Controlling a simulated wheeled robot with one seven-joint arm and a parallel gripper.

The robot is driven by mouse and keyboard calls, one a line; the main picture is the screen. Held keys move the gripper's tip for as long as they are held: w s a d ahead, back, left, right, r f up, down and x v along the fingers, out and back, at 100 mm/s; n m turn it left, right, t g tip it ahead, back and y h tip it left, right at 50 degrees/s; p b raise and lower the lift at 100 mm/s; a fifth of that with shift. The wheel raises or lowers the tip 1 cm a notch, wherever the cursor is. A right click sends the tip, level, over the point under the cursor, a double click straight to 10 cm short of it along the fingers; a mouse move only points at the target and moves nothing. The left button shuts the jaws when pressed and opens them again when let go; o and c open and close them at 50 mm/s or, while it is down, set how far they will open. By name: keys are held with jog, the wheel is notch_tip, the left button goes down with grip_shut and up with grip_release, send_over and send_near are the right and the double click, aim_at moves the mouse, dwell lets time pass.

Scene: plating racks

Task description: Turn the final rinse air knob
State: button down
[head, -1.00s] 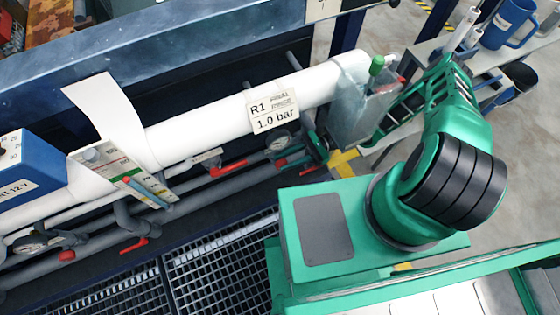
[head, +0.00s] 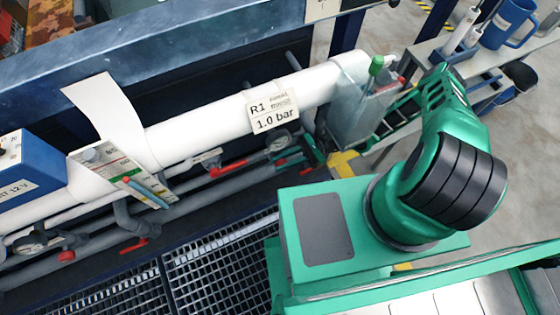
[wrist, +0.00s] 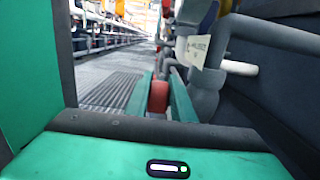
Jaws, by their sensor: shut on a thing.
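In the wrist view, a red knob (wrist: 158,98) sits between the two green fingers of my gripper (wrist: 160,97). The fingers are shut on it, one on each side. A white tag (wrist: 198,52) hangs on the grey pipework just right of the knob; I cannot read its print for certain. In the head view, my green arm reaches back over the pipes. The gripper end is small and partly hidden there, and I cannot clearly pick out the held knob.
A white pipe (head: 215,128) carries an "R1 1.0 bar" label (head: 272,112). Grey pipes with red handles (head: 228,168) and a gauge (head: 278,142) run below it. A blue box (head: 25,168) stands at left, a blue mug (head: 508,24) on the right shelf. Floor grating (head: 225,265) lies below.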

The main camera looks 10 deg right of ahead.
jog(key=shift+d+y, duration=0.1)
jog(key=shift+y, duration=0.3)
jog(key=c, duration=1.8)
grip_release()
jog(key=v, duration=1.1)
jog(key=shift+w+f, duration=0.1)
